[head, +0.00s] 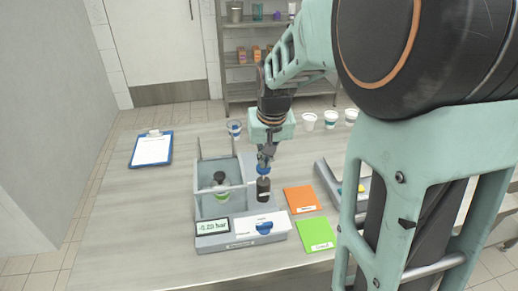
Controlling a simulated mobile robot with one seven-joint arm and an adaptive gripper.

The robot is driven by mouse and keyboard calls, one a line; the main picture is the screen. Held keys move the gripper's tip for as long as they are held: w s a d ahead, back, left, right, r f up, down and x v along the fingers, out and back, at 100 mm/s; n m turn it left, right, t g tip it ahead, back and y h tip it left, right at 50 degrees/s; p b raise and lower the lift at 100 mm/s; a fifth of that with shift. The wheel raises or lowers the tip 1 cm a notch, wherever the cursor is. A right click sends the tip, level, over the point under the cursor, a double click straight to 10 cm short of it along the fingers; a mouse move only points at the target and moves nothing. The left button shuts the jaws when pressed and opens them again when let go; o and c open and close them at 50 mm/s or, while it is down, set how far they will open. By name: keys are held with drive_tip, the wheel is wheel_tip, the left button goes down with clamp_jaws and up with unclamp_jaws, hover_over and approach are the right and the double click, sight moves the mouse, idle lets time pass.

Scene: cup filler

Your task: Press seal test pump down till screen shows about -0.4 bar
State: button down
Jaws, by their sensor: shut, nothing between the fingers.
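The seal tester (240,244) stands on the table, a grey unit with a clear-walled chamber at its left back. Its small screen (212,226) shows a number ending in "bar"; the digits are too small to read surely. The seal test pump (263,190) is a dark upright cylinder with a blue top, right of the chamber. My gripper (264,160) points down, shut and empty, directly over the blue top. It looks at or touching the top, but I cannot tell whether it is pressing. A cup (221,194) with a green band sits inside the chamber under a dark part.
An orange card (302,199) and a green card (316,234) lie right of the tester. A grey tray (329,180) is farther right, partly behind my arm. Cups (309,121) line the back, a clipboard (151,149) lies left. The table's left is mostly clear.

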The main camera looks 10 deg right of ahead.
sight(265, 170)
drive_tip(key=shift+f+b, duration=1.4)
drive_tip(key=shift+f, duration=0.5)
drive_tip(key=shift+r, duration=0.1)
wheel_tip(265, 170, up, 4)
drive_tip(key=p, duration=0.3)
drive_tip(key=v, duration=1)
